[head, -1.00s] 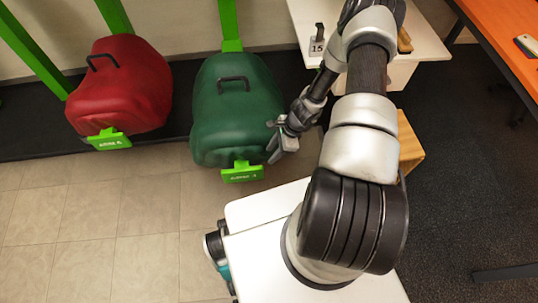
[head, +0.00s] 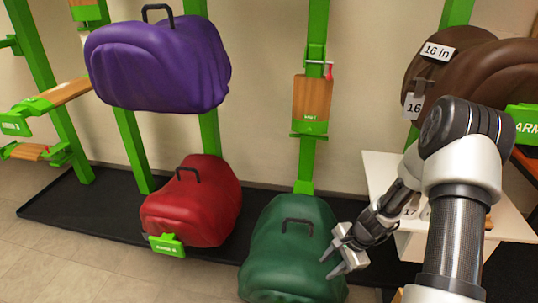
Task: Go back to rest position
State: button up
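My gripper (head: 343,262) is at the lower middle right of the head view, in front of the right side of the green saddle (head: 292,250). Its two fingers are spread, with nothing seen between them. I cannot tell whether it touches the saddle. The green saddle sits low on its mount, its black handle on top. A red saddle (head: 195,205) hangs low to its left on a green arm. A purple saddle (head: 158,65) hangs above the red one. Brown saddles (head: 480,80) with "16" tags are at the upper right, partly hidden by my arm.
A bare wooden support (head: 312,103) is fixed to the green post above the green saddle. Empty green brackets (head: 50,98) stand at the left. A white table (head: 385,172) with number tags stands behind my arm. Tiled floor (head: 75,258) is clear at the lower left.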

jog(key=s+a+r+n+h, duration=0.1)
jog(key=r+n, duration=0.2)
jog(key=r, duration=0.5)
jog(key=s+a+r+n+t, duration=0.1)
jog(key=a+r+n, duration=0.1)
jog(key=r, duration=0.7)
jog(key=s+a+r+n+h, duration=0.1)
jog(key=r+n, duration=0.2)
jog(key=r, duration=0.5)
jog(key=s+a+r+n+t+h, duration=0.25)
jog(key=s+r+n, duration=0.45)
jog(key=s+r, duration=0.95)
notch_tip(320, 180, up, 19)
jog(key=s+d+p, duration=0.1)
jog(key=p, duration=1.9)
jog(key=shift+y, duration=0.45)
jog(key=shift+s+f+t, duration=0.1)
jog(key=shift+t, duration=0.15)
jog(key=shift+c, duration=0.4)
jog(key=shift+s, duration=0.15)
